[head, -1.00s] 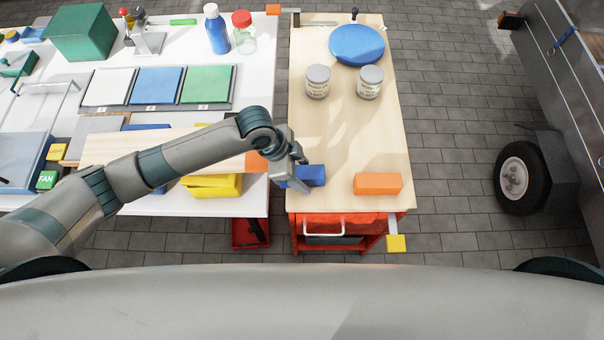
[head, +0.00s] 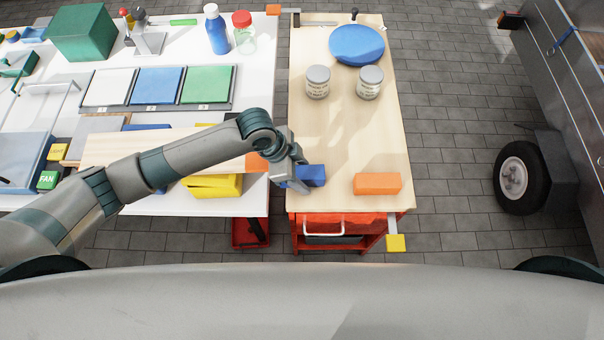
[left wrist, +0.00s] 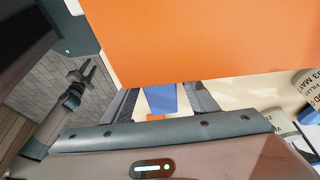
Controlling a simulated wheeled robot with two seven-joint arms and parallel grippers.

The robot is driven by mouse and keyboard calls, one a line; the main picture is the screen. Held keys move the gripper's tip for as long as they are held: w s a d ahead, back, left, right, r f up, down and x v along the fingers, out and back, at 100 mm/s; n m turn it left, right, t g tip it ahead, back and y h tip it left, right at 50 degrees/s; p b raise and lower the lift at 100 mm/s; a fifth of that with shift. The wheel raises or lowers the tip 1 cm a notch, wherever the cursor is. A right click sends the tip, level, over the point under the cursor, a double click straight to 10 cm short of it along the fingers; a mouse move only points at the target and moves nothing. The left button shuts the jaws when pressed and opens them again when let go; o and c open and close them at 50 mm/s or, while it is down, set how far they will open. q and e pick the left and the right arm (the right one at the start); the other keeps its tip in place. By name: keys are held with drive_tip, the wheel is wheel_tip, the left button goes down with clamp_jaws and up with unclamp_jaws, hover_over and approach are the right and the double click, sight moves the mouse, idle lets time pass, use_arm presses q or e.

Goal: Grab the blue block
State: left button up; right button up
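The blue block (head: 314,176) lies on the wooden bench top, near its left edge. My left gripper (head: 298,180) is down at the block's left side and hides part of it in the head view. In the left wrist view the blue block (left wrist: 161,98) shows between the two fingers of my left gripper (left wrist: 162,102), with narrow gaps beside it, so the gripper looks open around it. My right gripper (left wrist: 84,75) shows small at the left of the left wrist view, its fingers apart and empty above the paving.
An orange block (head: 377,184) lies to the right of the blue one. Two cans (head: 318,82) and a blue round object (head: 357,44) stand farther back. A large orange surface (left wrist: 200,40) fills the top of the wrist view. The bench middle is clear.

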sight(308, 171)
use_arm(q)
drive_tip(key=c, duration=1)
drive_tip(key=shift+o, duration=0.2)
drive_tip(key=shift+r, duration=0.1)
drive_tip(key=shift+r+b, duration=0.3)
drive_tip(key=shift+r, duration=0.1)
wheel_tip(308, 171, up, 4)
drive_tip(key=shift+w+f+b, duration=0.1)
drive_tip(key=shift+f+b, duration=0.15)
drive_tip(key=shift+b, duration=0.5)
drive_tip(key=s+d+r+b, duration=0.2)
drive_tip(key=s+d+r, duration=0.5)
drive_tip(key=s+d, duration=0.1)
drive_tip(key=shift+s, duration=0.3)
